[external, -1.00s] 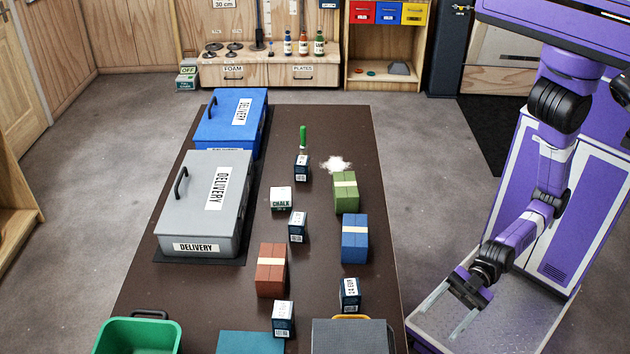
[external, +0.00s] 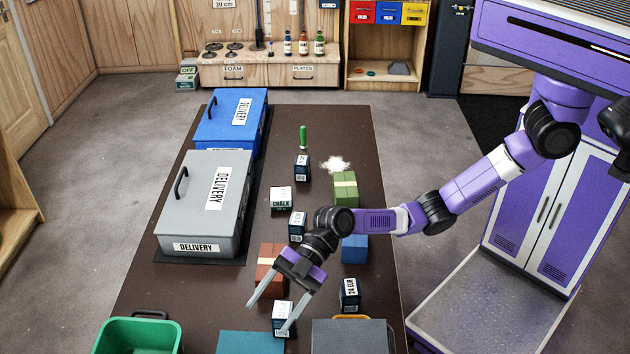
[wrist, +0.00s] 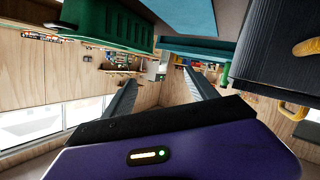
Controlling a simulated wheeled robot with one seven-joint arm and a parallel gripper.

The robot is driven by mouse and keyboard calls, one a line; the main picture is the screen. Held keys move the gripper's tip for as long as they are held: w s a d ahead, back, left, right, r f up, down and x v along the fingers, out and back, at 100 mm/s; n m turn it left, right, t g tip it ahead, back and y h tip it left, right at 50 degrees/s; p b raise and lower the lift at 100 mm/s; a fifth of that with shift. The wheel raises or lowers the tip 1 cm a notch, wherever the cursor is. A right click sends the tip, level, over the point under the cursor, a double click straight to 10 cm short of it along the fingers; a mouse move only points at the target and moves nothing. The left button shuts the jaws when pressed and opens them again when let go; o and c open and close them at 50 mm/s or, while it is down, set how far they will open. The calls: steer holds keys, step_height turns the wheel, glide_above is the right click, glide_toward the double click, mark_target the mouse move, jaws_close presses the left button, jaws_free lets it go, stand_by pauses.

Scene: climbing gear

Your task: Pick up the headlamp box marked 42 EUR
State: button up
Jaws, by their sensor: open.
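Several small dark blue boxes with white labels stand on the dark table in the external view. One box (external: 302,168) is at the back and another box (external: 297,225) is mid-table. A third box (external: 350,294) at the right seems to read 24 EUR. A fourth box (external: 283,316) is at the front, partly covered by a gripper finger. The other price labels are too small to read, so I cannot tell which is marked 42 EUR. My gripper (external: 268,317) is open over the table's front part, its fingers overlapping the front box in view. The wrist view shows both fingers (wrist: 161,83) apart and empty.
Brown (external: 268,272), blue (external: 354,249) and green (external: 345,187) strapped blocks stand close by. A chalk box (external: 280,199) and grey (external: 205,205) and blue (external: 232,118) delivery cases are further left or back. A green bin (external: 140,335) stands front left.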

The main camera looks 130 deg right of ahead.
mark_target(282, 310)
steer(key=s+d+f+g+y+b, duration=0.1)
steer(key=s+d+f, duration=0.1)
steer(key=s, duration=0.1)
steer(key=s+d+f+g+y+b, duration=0.2)
steer(key=s+d, duration=0.1)
steer(key=s+d+f+g+y+b, duration=0.1)
steer(key=s+d+f+y, duration=0.1)
steer(key=s+d, duration=0.1)
steer(key=shift+f+n+b, duration=0.1)
steer(key=shift+n+b, duration=0.2)
steer(key=shift+n, duration=0.1)
steer(key=shift+y, duration=0.4)
steer(key=shift+s+f+x, duration=0.1)
steer(key=shift+f+x, duration=0.05)
steer(key=shift+x, duration=1)
steer(key=shift+s+f+x, duration=0.1)
steer(key=shift+s+x, duration=0.05)
steer(key=shift+x, duration=1.05)
steer(key=shift+s+f+x, duration=0.1)
steer(key=shift+f+x, duration=0.05)
steer(key=shift+x, duration=1)
steer(key=shift+a, duration=0.2)
jaws_close()
